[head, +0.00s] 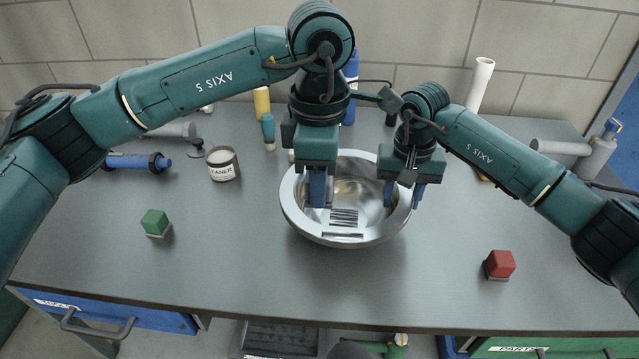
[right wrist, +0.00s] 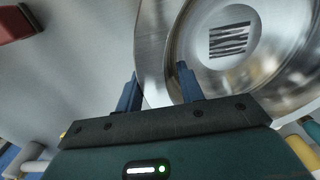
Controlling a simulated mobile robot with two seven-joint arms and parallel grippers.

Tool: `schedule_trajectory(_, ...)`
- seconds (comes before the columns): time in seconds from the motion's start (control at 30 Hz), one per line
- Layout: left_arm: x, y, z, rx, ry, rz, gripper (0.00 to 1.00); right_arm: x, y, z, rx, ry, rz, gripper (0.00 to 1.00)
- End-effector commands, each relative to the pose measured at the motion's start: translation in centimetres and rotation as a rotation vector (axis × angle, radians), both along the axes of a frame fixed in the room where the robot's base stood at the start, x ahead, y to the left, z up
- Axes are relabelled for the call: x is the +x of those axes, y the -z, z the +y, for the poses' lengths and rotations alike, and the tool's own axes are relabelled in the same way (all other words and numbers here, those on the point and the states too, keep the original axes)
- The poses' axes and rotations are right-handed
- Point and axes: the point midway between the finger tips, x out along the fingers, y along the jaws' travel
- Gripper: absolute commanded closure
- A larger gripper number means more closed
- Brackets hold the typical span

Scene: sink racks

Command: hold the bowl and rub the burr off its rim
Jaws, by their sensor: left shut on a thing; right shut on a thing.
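The shiny metal bowl (head: 296,212) stands on the grey worktop, with a striped patch (head: 344,217) inside; the bowl also fills the upper right of the right wrist view (right wrist: 152,60). My right gripper (head: 403,197) is shut on the bowl's right rim, one finger inside and one outside, as the right wrist view (right wrist: 157,85) shows. My left gripper (head: 320,203) points down over the left inside of the bowl. It is shut on a small greyish thing (head: 330,190) that its fingers mostly hide. I cannot make out a burr on the rim.
A green block (head: 154,221) lies at left and a red block (head: 499,263) at right. The worktop in front of the bowl is clear.

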Motion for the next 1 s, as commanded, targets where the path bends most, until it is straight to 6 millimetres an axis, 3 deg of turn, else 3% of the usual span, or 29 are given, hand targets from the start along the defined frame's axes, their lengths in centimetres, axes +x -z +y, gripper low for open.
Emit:
schedule_trajectory(0.37, 0.02, 0.03, -0.01, 0.000, 0.000, 0.000, 0.87, -0.02, 0.14, -0.06, -0.003, 0.001, 0.001, 0.82)
schedule_trajectory(0.4, 0.02, 0.03, -0.01, 0.000, -0.001, 0.000, 0.87, -0.02, 0.14, -0.06, -0.003, 0.001, 0.001, 0.61)
schedule_trajectory(0.7, 0.02, 0.03, 0.00, 0.000, -0.001, 0.000, 0.87, -0.01, 0.05, -0.03, -0.001, 0.000, 0.000, 0.37)
schedule_trajectory(1.0, 0.02, 0.02, 0.00, 0.000, -0.001, 0.000, 0.87, 0.03, -0.45, 0.00, 0.000, 0.000, -0.001, 0.37)
